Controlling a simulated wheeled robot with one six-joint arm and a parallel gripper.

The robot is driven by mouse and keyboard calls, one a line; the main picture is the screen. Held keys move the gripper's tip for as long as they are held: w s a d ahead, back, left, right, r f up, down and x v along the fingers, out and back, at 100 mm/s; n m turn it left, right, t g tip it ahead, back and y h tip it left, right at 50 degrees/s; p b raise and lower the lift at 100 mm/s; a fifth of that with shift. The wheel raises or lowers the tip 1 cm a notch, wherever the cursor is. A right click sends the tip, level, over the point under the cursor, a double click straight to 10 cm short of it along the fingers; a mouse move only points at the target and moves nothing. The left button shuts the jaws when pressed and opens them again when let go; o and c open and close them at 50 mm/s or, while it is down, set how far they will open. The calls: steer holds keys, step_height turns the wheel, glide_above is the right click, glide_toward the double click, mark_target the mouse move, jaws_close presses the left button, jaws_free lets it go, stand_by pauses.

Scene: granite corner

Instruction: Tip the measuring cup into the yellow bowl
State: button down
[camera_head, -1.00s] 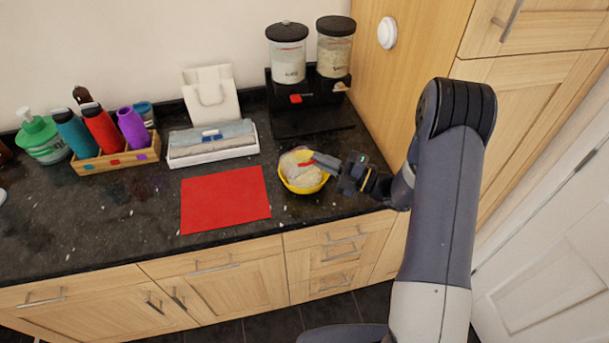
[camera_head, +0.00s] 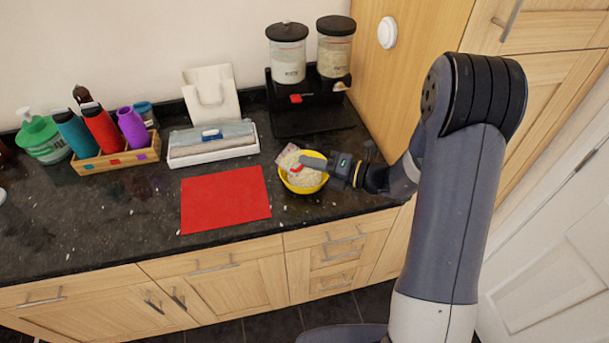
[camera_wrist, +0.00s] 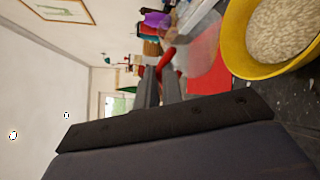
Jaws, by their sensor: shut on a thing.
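The yellow bowl (camera_head: 303,187) stands on the dark counter with pale, rice-like grains in it. It also shows at the upper right of the wrist view (camera_wrist: 237,45). The measuring cup (camera_head: 287,156), pale and see-through with red parts, is tilted over the bowl's left and back side. My gripper (camera_head: 309,163) comes in from the right and is shut on the cup, above the bowl. In the wrist view a red part (camera_wrist: 167,57) shows at my fingertips. My fingers hide part of the cup, and whether grains remain in it cannot be told.
A red mat (camera_head: 225,200) lies left of the bowl. A black dispenser stand (camera_head: 310,110) with two jars stands behind. A white tray of cloths (camera_head: 213,155) and a wooden crate of bottles (camera_head: 115,158) are at the left. Stray grains dot the counter.

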mark_target(293, 173)
steer(key=shift+a, duration=0.1)
steer(key=n+b, duration=0.1)
steer(key=f+n+h+b, duration=0.1)
steer(key=shift+s+a+n, duration=0.3)
steer(key=shift+s+n, duration=0.05)
steer(key=shift+n, duration=0.05)
steer(key=n+b, duration=0.1)
steer(key=h+b, duration=0.1)
steer(key=n+t+h+b, duration=0.1)
steer(key=shift+s+a+f+n+b, duration=0.3)
steer(key=shift+f, duration=0.05)
steer(key=n+b, duration=0.1)
steer(key=h+b, duration=0.1)
steer(key=b, duration=0.1)
steer(key=shift+s+a+f+n+t, duration=0.15)
steer(key=shift+s+a+n+t, duration=0.15)
steer(key=shift+n, duration=0.1)
steer(key=shift+d+r, duration=0.1)
steer(key=shift+r, duration=0.1)
steer(key=shift+f, duration=0.1)
steer(key=f+n+b, duration=0.1)
steer(key=b, duration=0.1)
steer(key=shift+h+b, duration=0.3)
steer(key=shift+f+n+t+b, duration=0.15)
steer(key=shift+n+t+b, duration=0.35)
steer(key=shift+b, duration=0.35)
